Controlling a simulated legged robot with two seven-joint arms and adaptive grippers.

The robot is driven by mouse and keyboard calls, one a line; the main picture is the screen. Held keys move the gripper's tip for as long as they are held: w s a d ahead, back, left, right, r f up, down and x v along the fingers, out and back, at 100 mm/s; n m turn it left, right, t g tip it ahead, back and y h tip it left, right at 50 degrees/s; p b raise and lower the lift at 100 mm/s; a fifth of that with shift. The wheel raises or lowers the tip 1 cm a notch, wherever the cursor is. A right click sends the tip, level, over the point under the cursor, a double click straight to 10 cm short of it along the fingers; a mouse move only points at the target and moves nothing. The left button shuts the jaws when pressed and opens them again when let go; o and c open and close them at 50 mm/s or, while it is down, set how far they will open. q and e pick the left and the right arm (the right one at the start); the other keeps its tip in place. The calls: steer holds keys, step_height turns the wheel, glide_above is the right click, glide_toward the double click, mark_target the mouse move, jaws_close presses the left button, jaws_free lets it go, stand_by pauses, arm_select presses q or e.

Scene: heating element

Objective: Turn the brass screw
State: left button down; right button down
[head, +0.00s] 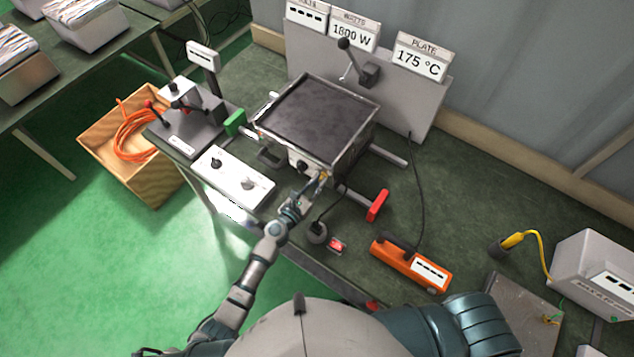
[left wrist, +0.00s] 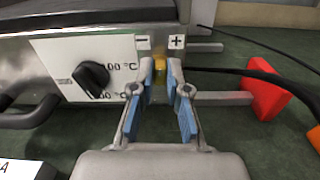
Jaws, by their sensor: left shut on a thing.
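The brass screw (left wrist: 160,65) sits on the front of the heating plate unit (head: 317,121), under the minus and plus labels in the left wrist view. In the head view a small brass spot (head: 324,175) shows there at my gripper's tips. My left gripper (head: 319,181) reaches the unit's front. In the left wrist view its fingertips (left wrist: 160,72) are on either side of the screw, closed on it; the blue pads stand apart nearer to me. My right gripper is out of view.
A black knob (left wrist: 92,77) on a white temperature panel is left of the screw. A black cable (left wrist: 245,74) runs right, near a red block (left wrist: 264,88). A white switch box (head: 233,178) and an orange device (head: 411,265) flank my left arm on the bench.

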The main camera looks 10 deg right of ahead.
arm_select(q)
steer(key=m+b, duration=0.1)
steer(key=m, duration=0.2)
steer(key=shift+d+m, duration=0.1)
steer(key=shift+m, duration=0.3)
steer(key=shift+s+d+f+m+b, duration=0.1)
steer(key=shift+m+b, duration=0.45)
steer(key=shift+m, duration=1.7)
steer(key=shift+s+f+m+b, duration=0.15)
steer(key=shift+m+b, duration=0.45)
steer(key=shift+m, duration=1.6)
steer(key=shift+d+f+m+b, duration=0.1)
steer(key=shift+m+b, duration=0.45)
steer(key=shift+m, duration=1.7)
steer(key=shift+f, duration=0.1)
steer(key=c, duration=1.2)
jaws_free()
steer(key=shift+o, duration=0.2)
steer(key=shift+w, duration=0.1)
